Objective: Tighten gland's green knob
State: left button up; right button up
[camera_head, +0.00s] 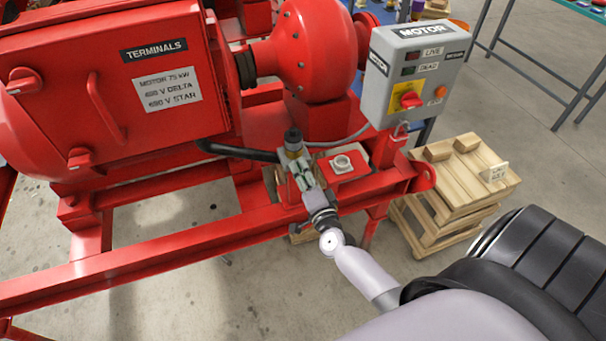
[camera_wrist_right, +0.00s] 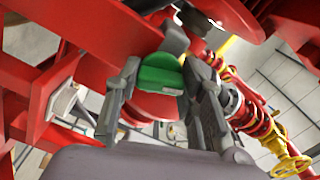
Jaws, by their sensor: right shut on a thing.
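The green knob (camera_wrist_right: 160,76) sits between the two fingers of my right gripper in the wrist view. My right gripper (camera_head: 301,174) is shut on it, with one finger on each side. In the head view the gripper reaches in from the lower right to the red frame and mostly hides the knob. A brass-coloured fitting with a dark top (camera_head: 293,142), perhaps part of the gland, stands just beyond the fingertips. A thick black cable or handle (camera_head: 235,151) runs left from beside it. My left gripper is not in view.
The red motor housing with its terminals box (camera_head: 160,70) is at the left. A grey motor control box (camera_head: 415,70) stands to the right above the frame. Red frame beams (camera_head: 150,252) run below the gripper. Wooden pallets (camera_head: 460,185) are on the floor at right.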

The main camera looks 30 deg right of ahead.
jog(key=m+b, duration=0.1)
jog(key=m, duration=0.4)
jog(key=shift+f+m+b, duration=0.15)
jog(key=shift+m+b, duration=0.8)
jog(key=shift+m, duration=1.55)
jog(key=o, duration=1.2)
jog(key=shift+c, duration=0.2)
jog(key=shift+s, duration=0.2)
jog(key=v, duration=1.1)
jog(key=shift+s, duration=0.3)
